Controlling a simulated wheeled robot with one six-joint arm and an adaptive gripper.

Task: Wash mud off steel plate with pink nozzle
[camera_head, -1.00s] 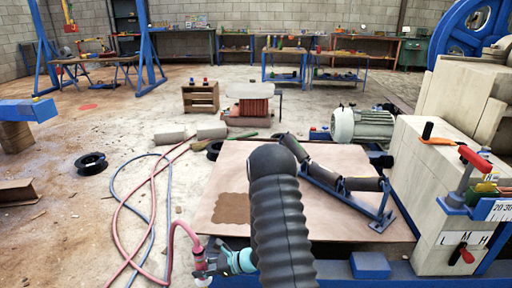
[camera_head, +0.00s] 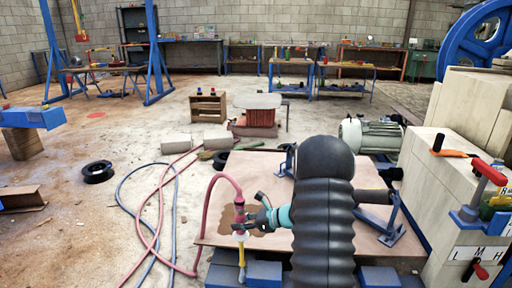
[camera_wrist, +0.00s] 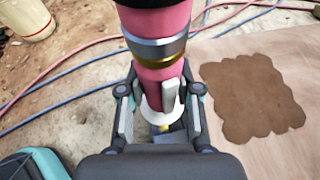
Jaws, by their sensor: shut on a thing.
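The pink nozzle (camera_head: 239,213) hangs roughly upright on its pink hose, with a yellow tip pointing down. My gripper (camera_head: 246,220) is shut around it. In the wrist view my gripper (camera_wrist: 158,112) has a finger on each side of the pink nozzle (camera_wrist: 160,85), above its white end. The steel plate (camera_head: 250,166) lies flat, partly behind my arm. A brown mud patch (camera_head: 270,212) on it shows behind my gripper. In the wrist view the mud patch (camera_wrist: 255,95) is whole, with a scalloped edge, right of the nozzle. No water is visible.
A roller frame (camera_head: 392,225) stands on the plate's right side, partly hidden by my arm. Blue blocks (camera_head: 230,272) are near the nozzle tip. Pink and blue hoses (camera_head: 150,235) loop over the floor at left. A crusher block (camera_head: 445,190) stands at right.

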